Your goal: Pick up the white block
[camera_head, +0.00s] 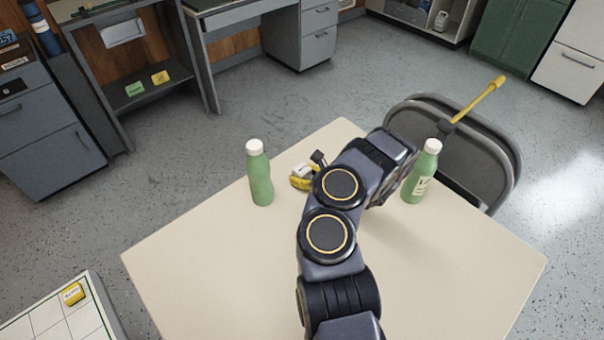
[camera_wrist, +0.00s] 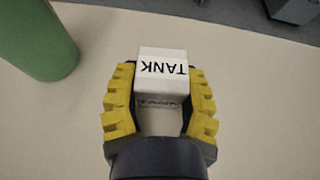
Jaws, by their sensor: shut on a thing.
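The white block (camera_wrist: 162,66) has the word TANK on it in black letters, upside down in the wrist view. My gripper (camera_wrist: 160,80) has its yellow ridged fingers closed on the block's two sides. In the head view the white block (camera_head: 303,170) shows small beside my yellow fingers (camera_head: 300,183), partly hidden by my arm. I cannot tell whether the block touches the table or is held just above it.
A green bottle (camera_head: 260,180) with a white cap stands on the cream table (camera_head: 220,260), left of my gripper; it also shows in the wrist view (camera_wrist: 38,42). Another green bottle (camera_head: 422,172) stands right of my arm. A folding chair (camera_head: 480,150) is beyond the table's right edge.

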